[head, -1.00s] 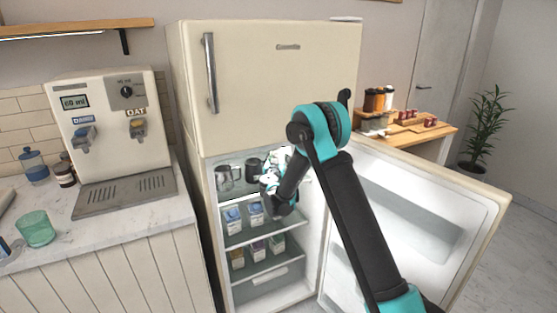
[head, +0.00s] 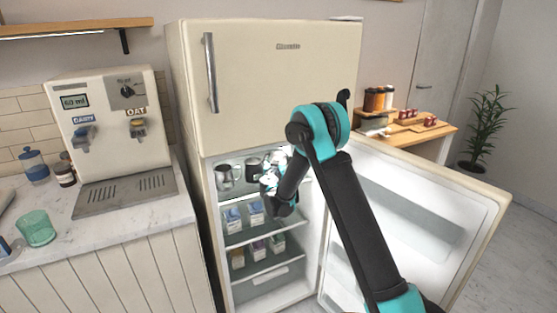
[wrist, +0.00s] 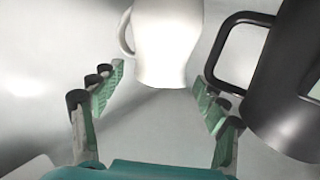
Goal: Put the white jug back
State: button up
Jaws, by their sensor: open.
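The white jug (wrist: 168,45) stands upright just ahead of my gripper (wrist: 157,88) in the wrist view, with its handle on the left. My fingers are spread wide, with a gap on each side of the jug's lower part, and hold nothing. In the head view my gripper (head: 271,180) is inside the open fridge (head: 268,78), at the upper shelf. The white jug is mostly hidden there by my gripper and arm.
A dark jug (wrist: 285,95) stands close to the right finger in the wrist view; it also shows in the head view (head: 253,167). Cartons (head: 233,219) fill lower shelves. The open fridge door (head: 425,215) is at the right.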

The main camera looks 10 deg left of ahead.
jog(key=s, duration=1.1)
jog(key=shift+s+a, duration=0.15)
jog(key=shift+s, duration=0.25)
